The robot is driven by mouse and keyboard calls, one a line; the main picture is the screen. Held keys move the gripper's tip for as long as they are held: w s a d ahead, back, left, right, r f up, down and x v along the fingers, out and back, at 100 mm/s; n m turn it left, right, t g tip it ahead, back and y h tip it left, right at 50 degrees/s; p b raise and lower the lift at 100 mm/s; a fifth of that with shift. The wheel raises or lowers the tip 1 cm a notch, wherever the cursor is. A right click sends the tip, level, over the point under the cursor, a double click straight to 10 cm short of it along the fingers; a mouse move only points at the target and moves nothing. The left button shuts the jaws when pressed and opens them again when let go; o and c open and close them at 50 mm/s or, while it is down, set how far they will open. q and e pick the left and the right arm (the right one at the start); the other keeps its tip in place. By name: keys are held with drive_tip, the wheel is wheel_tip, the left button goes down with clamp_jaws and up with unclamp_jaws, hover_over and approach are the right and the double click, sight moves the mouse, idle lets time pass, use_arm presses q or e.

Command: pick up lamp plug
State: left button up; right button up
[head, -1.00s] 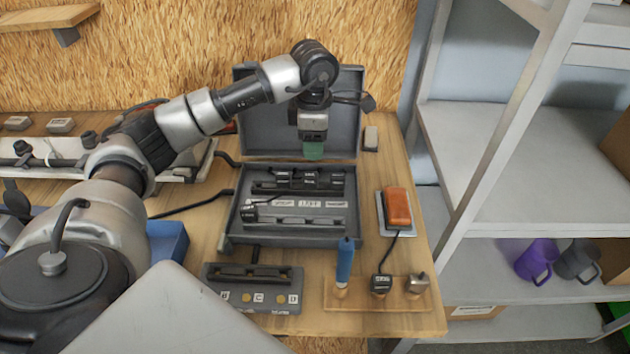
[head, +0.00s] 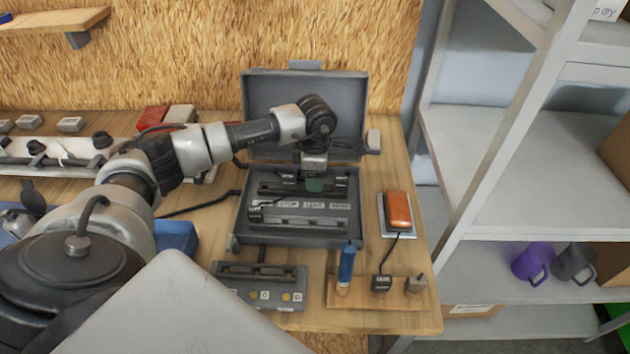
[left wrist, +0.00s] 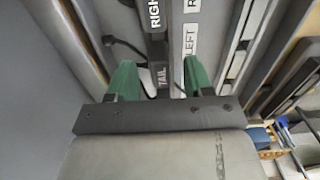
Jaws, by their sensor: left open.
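My left gripper (head: 314,186) is low over the upper row of the open grey case (head: 240,222). Other black plugs sit in that row, one to the left (head: 268,186); the gripper partly hides the row. An orange lamp (head: 398,210) lies right of the case. Its dark cable runs to a small black block (head: 381,284) in a wooden holder. My right gripper is not in view.
The case lid (head: 262,100) stands up behind the gripper. In front are a grey socket panel (head: 232,271), a blue-handled tool (head: 346,264) and the wooden holder (head: 362,301). Grey shelves (head: 480,150) with mugs stand at the right. Labels RIGHT and LEFT show in the left wrist view.

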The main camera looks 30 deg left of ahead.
use_arm(q)
drive_tip(key=c, duration=0.9)
drive_tip(key=shift+r, duration=0.15)
drive_tip(key=shift+r, duration=0.3)
drive_tip(key=r, duration=0.1)
drive_tip(key=r+b, duration=0.1)
drive_tip(key=d+r+b, duration=0.1)
drive_tip(key=shift+s+r, duration=0.3)
drive_tip(key=shift+s+d+r+b, duration=0.5)
drive_tip(key=shift+s+d+r, duration=0.65)
drive_tip(key=shift+d, duration=0.15)
drive_tip(key=shift+s+d+r+b, duration=0.55)
drive_tip(key=shift+s+d+r, duration=0.5)
drive_tip(key=shift+s+d, duration=0.25)
drive_tip(key=shift+s+d+r+b, duration=0.5)
drive_tip(key=shift+s+d+r, duration=0.6)
drive_tip(key=shift+d, duration=0.25)
